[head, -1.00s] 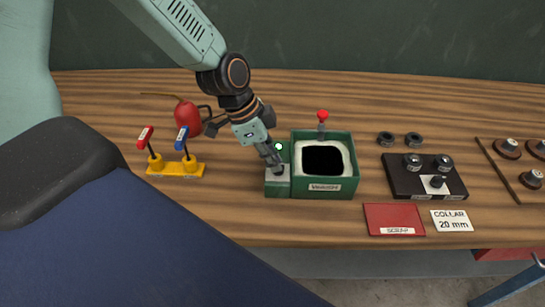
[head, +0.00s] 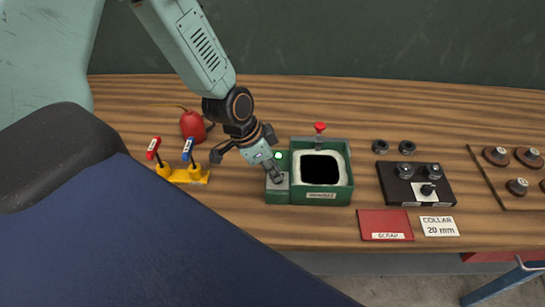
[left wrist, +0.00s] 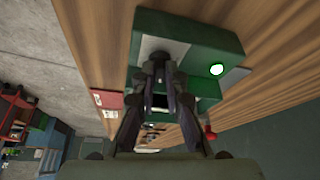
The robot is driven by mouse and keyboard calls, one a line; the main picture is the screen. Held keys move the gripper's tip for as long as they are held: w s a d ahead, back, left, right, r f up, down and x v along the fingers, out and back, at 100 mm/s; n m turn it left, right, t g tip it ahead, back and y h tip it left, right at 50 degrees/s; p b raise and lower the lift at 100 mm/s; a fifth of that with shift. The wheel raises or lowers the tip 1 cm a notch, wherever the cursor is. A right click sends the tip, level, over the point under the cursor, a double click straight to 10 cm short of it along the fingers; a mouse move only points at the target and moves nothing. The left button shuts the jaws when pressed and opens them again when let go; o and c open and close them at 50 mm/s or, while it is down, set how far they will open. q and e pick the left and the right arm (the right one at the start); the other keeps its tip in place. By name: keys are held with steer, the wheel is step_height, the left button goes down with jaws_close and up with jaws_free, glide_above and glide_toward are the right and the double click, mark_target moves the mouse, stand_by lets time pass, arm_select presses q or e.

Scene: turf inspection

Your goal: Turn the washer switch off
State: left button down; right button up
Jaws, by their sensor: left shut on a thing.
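The washer (head: 321,195) is a green box with a pale foamy rim around a dark opening, on the wooden bench. Its switch plate is a grey panel (head: 284,186) on the box's left part, seen in the left wrist view (left wrist: 178,47) too. A round lamp (head: 278,155) beside the plate glows green; it also shows in the left wrist view (left wrist: 216,69). My left gripper (head: 277,177) points down at the plate, its fingertips (left wrist: 160,72) close together on the switch. My right gripper is out of view.
A red-topped knob (head: 320,128) stands behind the washer. A yellow base with red and blue levers (head: 188,177) and a red oil can (head: 193,125) are at left. A black fixture (head: 416,184), red scrap mat (head: 386,223) and collar card (head: 439,226) lie at right.

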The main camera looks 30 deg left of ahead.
arm_select(q)
steer(key=shift+s+r+n+y+p, duration=0.1)
steer(key=shift+r+n+y+p, duration=0.15)
steer(key=shift+n+p, duration=0.55)
steer(key=shift+d+f+n+t+y+p, duration=0.15)
steer(key=shift+n+y+p, duration=0.1)
steer(key=shift+n+p, duration=0.25)
steer(key=shift+d+n+t+y+p, duration=0.1)
steer(key=shift+n+t+y+p, duration=0.1)
steer(key=shift+n+p, duration=0.3)
steer(key=shift+n+y, duration=0.4)
steer(key=shift+n, duration=0.7)
steer(key=n, duration=0.1)
steer(key=n+y, duration=0.1)
steer(key=n, duration=0.2)
steer(key=shift+d+t+y, duration=0.25)
steer(key=shift+y, duration=0.15)
steer(key=shift+w+d+n+y+p, duration=0.15)
steer(key=shift+n+y+p, duration=0.25)
steer(key=shift+n, duration=0.8)
steer(key=shift+w+n+y+p, duration=0.1)
steer(key=shift+n+y+p, duration=0.3)
steer(key=shift+n, duration=0.8)
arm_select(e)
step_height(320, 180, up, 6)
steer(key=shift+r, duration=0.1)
